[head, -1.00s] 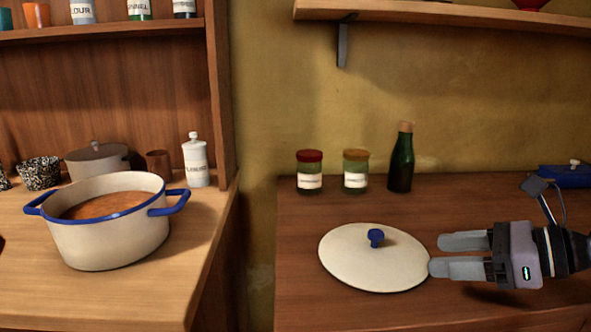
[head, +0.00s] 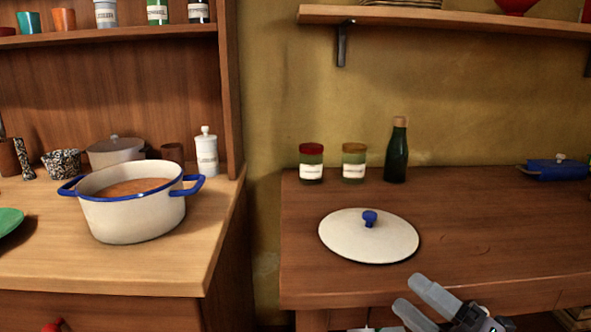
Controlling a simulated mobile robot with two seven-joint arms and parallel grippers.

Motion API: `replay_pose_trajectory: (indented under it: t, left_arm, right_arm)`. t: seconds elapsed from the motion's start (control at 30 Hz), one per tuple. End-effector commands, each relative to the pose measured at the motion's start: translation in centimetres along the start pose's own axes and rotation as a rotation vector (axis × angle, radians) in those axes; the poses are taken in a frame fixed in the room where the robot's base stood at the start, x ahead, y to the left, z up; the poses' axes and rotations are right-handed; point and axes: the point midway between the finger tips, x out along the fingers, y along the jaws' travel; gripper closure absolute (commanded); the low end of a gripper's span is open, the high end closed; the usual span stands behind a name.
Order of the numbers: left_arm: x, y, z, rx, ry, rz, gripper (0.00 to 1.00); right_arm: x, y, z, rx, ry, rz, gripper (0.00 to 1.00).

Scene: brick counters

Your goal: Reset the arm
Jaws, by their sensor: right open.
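My right gripper (head: 424,305) shows at the bottom of the head view, in front of the right counter's front edge. Its two grey fingers are apart with nothing between them. The white lid (head: 352,240) with a blue knob lies on the right counter, beyond and to the left of the fingers, not touched by them. My left gripper is out of view.
A white pot (head: 130,216) with blue handles, holding brown-orange contents, stands on the left counter. Two jars (head: 311,164) (head: 354,163) and a green bottle (head: 397,155) stand at the back of the right counter (head: 470,225). A blue dish (head: 556,169) sits far right.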

Motion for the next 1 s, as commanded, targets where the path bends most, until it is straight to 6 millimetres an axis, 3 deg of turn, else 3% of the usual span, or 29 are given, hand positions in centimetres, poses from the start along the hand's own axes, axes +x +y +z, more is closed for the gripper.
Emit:
replay_pose_trajectory:
  t: [0.17,0.27,0.4,0.6,0.67,1.0]
  left_arm:
    - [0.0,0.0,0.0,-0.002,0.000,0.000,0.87]
    - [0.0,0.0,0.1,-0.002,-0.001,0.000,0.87]
    - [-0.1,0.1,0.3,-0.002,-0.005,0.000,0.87]
    - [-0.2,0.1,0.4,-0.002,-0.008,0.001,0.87]
    - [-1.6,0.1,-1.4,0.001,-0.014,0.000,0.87]
    - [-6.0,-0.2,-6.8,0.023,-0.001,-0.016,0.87]
  right_arm:
    - [-4.4,-7.4,-0.2,0.566,-0.347,-0.062,0.38]
    - [-8.0,-12.3,-1.6,0.876,-0.556,-0.123,0.38]
    - [-13.3,-18.2,-5.5,1.253,-0.826,-0.219,0.38]
    - [-20.0,-23.6,-13.4,1.684,-1.151,-0.355,0.38]
    - [-18.9,-21.1,-12.3,1.656,-1.130,-0.342,0.38]
    - [-17.8,-14.4,-11.3,1.624,-1.133,-0.337,0.38]
